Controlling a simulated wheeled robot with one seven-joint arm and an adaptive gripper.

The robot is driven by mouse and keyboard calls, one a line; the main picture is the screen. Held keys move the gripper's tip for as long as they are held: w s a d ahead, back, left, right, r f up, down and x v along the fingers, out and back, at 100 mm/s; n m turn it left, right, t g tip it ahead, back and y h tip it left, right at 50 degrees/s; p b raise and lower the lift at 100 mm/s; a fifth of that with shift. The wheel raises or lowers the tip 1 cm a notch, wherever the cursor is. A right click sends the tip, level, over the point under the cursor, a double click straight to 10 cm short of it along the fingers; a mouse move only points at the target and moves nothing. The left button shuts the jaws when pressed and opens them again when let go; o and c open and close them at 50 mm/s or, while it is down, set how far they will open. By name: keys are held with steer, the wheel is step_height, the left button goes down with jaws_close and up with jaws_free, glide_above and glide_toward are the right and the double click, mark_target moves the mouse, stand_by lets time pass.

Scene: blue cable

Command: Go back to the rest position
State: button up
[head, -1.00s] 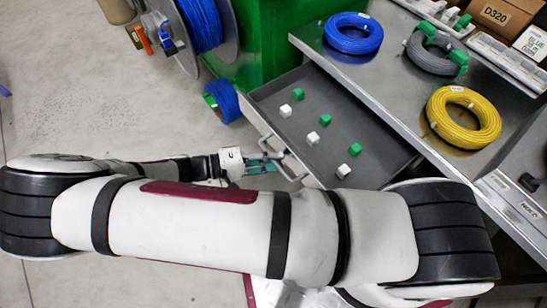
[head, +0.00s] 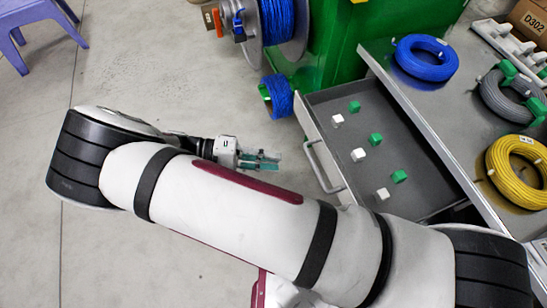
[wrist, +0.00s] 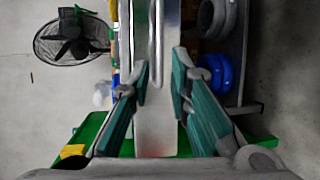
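My arm reaches across the lower part of the head view. My gripper (head: 278,160) is left of the drawer handle (head: 322,166) and apart from it. Its two teal fingers are empty, with a gap between them, and point toward the drawer. In the wrist view my gripper (wrist: 161,82) also shows a clear gap between the fingers, with a pale metal surface beyond. The grey drawer (head: 425,150) stands pulled open under the metal worktop and holds small white and green blocks.
Blue (head: 427,57), grey and yellow (head: 518,178) cable coils lie on the worktop at right. A green cabinet (head: 345,50) and a blue cable spool (head: 277,20) stand at the back. A purple stool (head: 36,30) is at the far left. The floor between is clear.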

stand_by(0.4)
steer(key=d+r+g+y, duration=0.2)
steer(key=d+r+y, duration=0.2)
steer(key=r, duration=0.4)
steer(key=s+d+r+m+g+y, duration=0.1)
steer(key=d+r+y, duration=0.25)
steer(key=r, duration=0.45)
steer(key=d+r+g+y, duration=0.2)
steer(key=d+r+y, duration=0.25)
steer(key=r, duration=0.35)
steer(key=s+d+r+t+y, duration=0.25)
steer(key=s+d+r, duration=0.2)
steer(key=s, duration=0.35)
steer(key=s+d+r+t+y, duration=0.1)
steer(key=s+d+r+t, duration=0.4)
steer(key=s, duration=0.4)
step_height(320, 180, up, 17)
steer(key=t+p, duration=0.2)
steer(key=p, duration=1.5)
steer(key=shift+d, duration=0.2)
steer(key=shift+w+r, duration=0.1)
